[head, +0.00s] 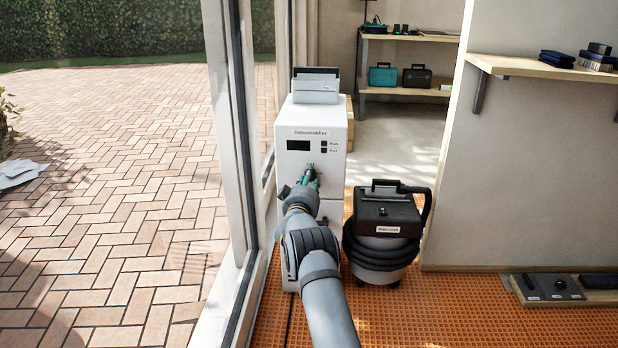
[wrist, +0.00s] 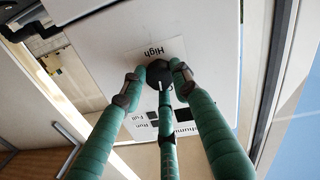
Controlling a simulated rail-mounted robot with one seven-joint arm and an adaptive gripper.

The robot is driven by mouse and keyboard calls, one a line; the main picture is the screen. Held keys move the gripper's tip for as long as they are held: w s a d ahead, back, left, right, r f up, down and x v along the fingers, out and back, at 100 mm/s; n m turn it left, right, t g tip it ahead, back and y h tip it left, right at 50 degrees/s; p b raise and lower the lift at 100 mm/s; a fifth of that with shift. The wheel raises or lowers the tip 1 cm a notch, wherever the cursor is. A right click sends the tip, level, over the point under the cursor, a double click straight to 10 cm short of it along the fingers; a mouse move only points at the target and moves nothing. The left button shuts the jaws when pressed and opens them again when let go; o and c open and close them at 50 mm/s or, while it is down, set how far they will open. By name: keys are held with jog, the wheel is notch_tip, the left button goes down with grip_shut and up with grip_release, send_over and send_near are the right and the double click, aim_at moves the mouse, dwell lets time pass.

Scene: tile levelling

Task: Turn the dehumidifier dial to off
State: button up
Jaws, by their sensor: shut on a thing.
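The dehumidifier (head: 335,185) is a tall white cabinet in the middle of the head view, with a name label, a dark display (head: 299,145) and small lights marked Run and Full. In the wrist view its front panel (wrist: 105,60) appears turned around, and a label reading High (wrist: 152,50) shows beside the dial. The black round dial (wrist: 159,71) has a small light mark, but its setting is not clear. My gripper (wrist: 158,78) has green fingers with dark tips, closed around the dial. In the head view my gripper (head: 310,174) covers most of the dial.
A black-topped vacuum (head: 385,215) with a coiled hose stands close on the right. A glass door frame (head: 245,110) runs close on the left. A grey box (head: 316,86) sits on top of the dehumidifier.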

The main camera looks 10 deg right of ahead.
jog(key=shift+r+n, duration=0.25)
jog(key=shift+n, duration=0.45)
jog(key=o, duration=1.2)
jog(key=shift+f, duration=0.2)
jog(key=shift+c, duration=0.2)
jog(key=shift+s, duration=0.1)
jog(key=v, duration=1.1)
jog(key=shift+s, duration=0.35)
